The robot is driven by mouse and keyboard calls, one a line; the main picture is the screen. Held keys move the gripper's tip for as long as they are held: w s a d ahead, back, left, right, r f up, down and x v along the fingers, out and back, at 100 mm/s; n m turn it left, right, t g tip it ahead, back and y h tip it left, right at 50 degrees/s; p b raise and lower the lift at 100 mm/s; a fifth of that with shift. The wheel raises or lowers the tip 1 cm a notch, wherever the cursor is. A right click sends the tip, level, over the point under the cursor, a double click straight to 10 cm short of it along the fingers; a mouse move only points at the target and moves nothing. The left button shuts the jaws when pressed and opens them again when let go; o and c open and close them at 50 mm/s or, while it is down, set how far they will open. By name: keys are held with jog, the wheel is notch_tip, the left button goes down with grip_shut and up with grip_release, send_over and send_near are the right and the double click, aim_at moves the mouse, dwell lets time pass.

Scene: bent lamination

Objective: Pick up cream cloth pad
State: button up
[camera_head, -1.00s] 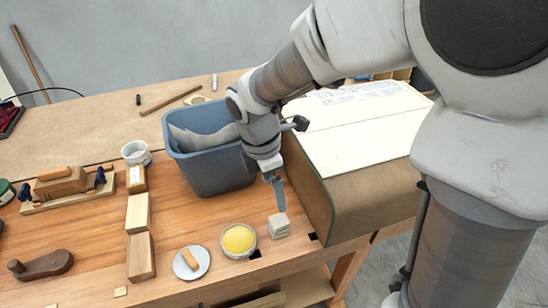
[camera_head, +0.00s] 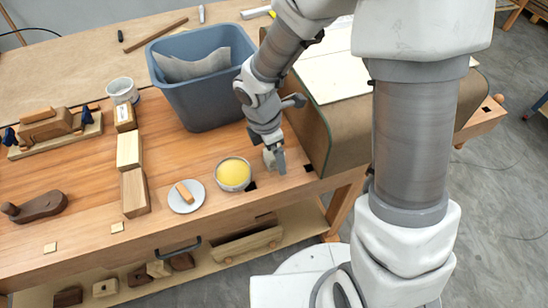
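The cream cloth pad (camera_head: 268,158) is a small pale block on the workbench, just right of the bowl of yellow stuff. My gripper (camera_head: 275,163) points down at it from above, and its fingers cover much of the pad. A finger shows against the pad's right side. I cannot tell whether the fingers are open around the pad or shut on it. The pad appears to be at the bench surface.
The bowl with yellow contents (camera_head: 234,174) stands close left of the pad. A blue-grey bin (camera_head: 205,100) is behind, and a large brown curved form (camera_head: 345,135) rises close on the right. A white dish (camera_head: 187,196) and wooden blocks (camera_head: 135,192) lie left.

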jog(key=c, duration=1.4)
notch_tip(320, 180, up, 10)
jog(key=shift+p, duration=1.25)
jog(key=shift+c, duration=0.2)
jog(key=o, duration=0.7)
jog(key=c, duration=0.5)
